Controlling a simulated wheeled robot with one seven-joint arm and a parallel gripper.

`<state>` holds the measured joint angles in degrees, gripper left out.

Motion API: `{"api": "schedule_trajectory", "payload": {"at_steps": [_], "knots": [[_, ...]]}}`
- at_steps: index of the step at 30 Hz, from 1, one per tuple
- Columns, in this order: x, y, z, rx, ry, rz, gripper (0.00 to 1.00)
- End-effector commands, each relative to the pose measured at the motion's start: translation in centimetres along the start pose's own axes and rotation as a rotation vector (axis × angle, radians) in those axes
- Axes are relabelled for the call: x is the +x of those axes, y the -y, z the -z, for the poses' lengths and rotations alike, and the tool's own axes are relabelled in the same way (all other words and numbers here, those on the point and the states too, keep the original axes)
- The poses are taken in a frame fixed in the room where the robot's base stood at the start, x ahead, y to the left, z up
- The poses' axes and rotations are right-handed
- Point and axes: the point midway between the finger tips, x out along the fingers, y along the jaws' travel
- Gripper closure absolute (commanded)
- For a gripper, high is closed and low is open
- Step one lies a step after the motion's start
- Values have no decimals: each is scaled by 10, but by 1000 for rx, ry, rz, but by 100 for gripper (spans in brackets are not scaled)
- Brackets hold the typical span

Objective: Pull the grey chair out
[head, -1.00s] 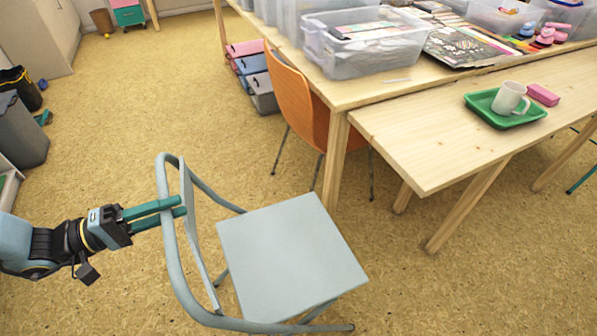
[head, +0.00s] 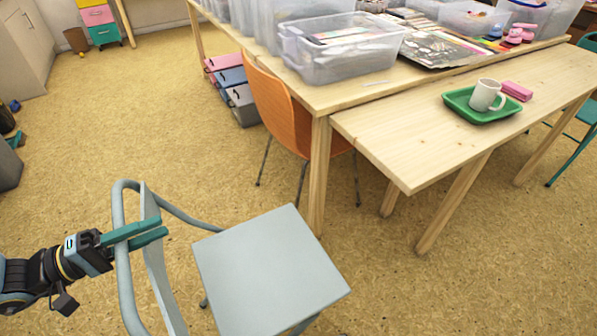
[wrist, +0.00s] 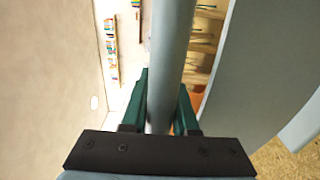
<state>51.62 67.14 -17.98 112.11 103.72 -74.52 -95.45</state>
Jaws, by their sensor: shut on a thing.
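The grey chair (head: 268,268) stands on the floor at the lower middle of the head view, clear of the tables, with its seat toward them. My gripper (head: 150,233) is at the left, shut on the chair's tubular back frame, with its teal fingers either side of the tube. In the wrist view the grey tube (wrist: 170,65) runs upright between the two fingers (wrist: 162,108), and the chair's back panel (wrist: 248,70) is to the right. The chair's lower legs are partly out of the frame.
A wooden table (head: 375,150) with a green tray (head: 460,108) and a white mug (head: 487,95) is at the right. An orange chair (head: 277,105) stands at the longer table. Storage boxes (head: 240,100) sit beneath it. The floor at the left (head: 110,120) is open.

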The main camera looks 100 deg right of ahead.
Motion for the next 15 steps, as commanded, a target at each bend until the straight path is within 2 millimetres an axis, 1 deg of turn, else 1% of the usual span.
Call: {"api": "schedule_trajectory", "payload": {"at_steps": [1,2,3,11,12,15], "knots": [[4,6,-4,-8,9,7,100],[4,6,-4,-8,9,7,71],[4,6,-4,-8,9,6,66],[2,3,-2,-4,5,5,37],[2,2,-2,-4,4,5,35],[2,2,-2,-3,3,4,35]]}}
